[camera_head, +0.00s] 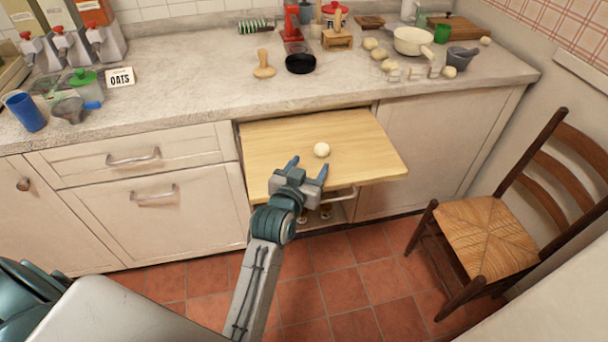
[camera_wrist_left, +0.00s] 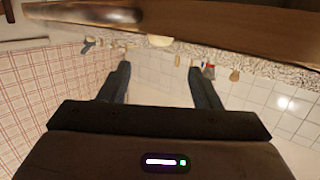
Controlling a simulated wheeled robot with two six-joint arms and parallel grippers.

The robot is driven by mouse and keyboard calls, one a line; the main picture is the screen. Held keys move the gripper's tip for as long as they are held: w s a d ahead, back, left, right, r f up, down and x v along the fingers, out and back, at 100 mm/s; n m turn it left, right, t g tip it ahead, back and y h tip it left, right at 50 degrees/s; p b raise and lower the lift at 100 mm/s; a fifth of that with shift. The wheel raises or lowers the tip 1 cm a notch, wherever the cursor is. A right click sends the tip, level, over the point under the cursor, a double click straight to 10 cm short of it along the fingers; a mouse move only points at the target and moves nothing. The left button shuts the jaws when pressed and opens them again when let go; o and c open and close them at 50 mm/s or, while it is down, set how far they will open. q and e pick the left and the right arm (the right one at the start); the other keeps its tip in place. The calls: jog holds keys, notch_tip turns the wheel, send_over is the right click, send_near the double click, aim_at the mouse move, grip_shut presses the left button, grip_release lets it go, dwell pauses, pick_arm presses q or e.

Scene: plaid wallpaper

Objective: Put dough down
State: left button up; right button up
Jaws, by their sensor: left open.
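The dough (camera_head: 321,150) is a small pale ball. It rests on a light wooden pull-out board (camera_head: 285,138) below the counter. My left gripper (camera_head: 308,166) is at the front part of the board, with its two blue fingers apart and nothing between them. The dough lies just beyond the fingertips, apart from them in the picture. In the left wrist view, which looks upside down, the fingers (camera_wrist_left: 160,80) are spread. A pale rounded shape (camera_wrist_left: 160,41), apparently the dough, shows beyond them against the board's edge (camera_wrist_left: 210,28). My right gripper is not in view.
The counter (camera_head: 190,95) above holds a rolling-pin-like wooden tool (camera_head: 263,66), a black bowl (camera_head: 300,63), a white pan (camera_head: 413,40) and several more dough balls. A chair (camera_head: 485,235) stands at the right. The board is clear around the dough.

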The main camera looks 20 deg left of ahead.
pick_arm(q)
jog(key=shift+s+r, duration=0.15)
jog(key=shift+s, duration=0.65)
jog(key=shift+s+r, duration=0.1)
jog(key=shift+s, duration=0.7)
